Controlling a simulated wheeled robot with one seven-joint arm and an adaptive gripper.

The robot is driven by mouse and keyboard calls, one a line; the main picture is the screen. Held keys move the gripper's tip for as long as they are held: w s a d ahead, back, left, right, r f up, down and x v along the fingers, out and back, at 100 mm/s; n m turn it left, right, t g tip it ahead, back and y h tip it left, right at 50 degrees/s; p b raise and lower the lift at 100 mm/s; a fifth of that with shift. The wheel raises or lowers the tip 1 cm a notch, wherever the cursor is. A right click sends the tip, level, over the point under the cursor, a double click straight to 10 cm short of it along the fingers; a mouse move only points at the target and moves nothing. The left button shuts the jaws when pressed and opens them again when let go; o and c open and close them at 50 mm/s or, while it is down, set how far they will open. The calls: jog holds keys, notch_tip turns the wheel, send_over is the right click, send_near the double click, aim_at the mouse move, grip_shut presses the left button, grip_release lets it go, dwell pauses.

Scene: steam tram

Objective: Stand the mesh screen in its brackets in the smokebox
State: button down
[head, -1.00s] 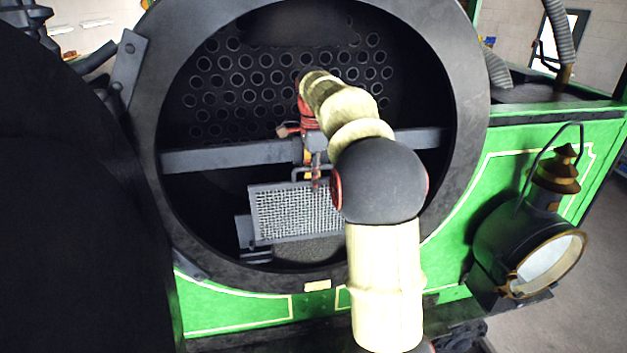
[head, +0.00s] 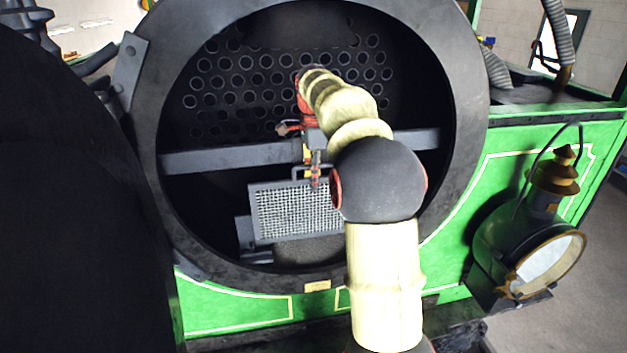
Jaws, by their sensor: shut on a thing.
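The mesh screen (head: 290,210) is a grey-framed panel of pale wire mesh with a handle on its top edge. It hangs roughly upright, slightly tilted, in the lower part of the round smokebox opening (head: 465,110). My gripper (head: 316,180) is shut on the handle at the top of the screen, below the grey crossbar (head: 225,157). My arm hides part of the screen's right side. A dark grey block (head: 246,230) shows at the screen's lower left; I cannot tell whether it is a bracket or whether they touch.
The crossbar spans the opening close to my wrist. A plate with several tube holes (head: 250,65) forms the back wall. The smokebox rim surrounds my arm. A lamp (head: 525,250) stands outside at the right, by the green tank side (head: 500,170).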

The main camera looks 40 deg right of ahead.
jog(key=shift+w+r, duration=0.15)
jog(key=shift+r, duration=0.3)
dwell(0.5)
jog(key=c, duration=2)
grip_release()
jog(key=shift+o, duration=0.9)
jog(key=shift+f, duration=0.15)
jog(key=shift+c, duration=0.7)
jog(key=shift+o, duration=0.7)
jog(key=o, duration=0.3)
jog(key=shift+o, duration=0.2)
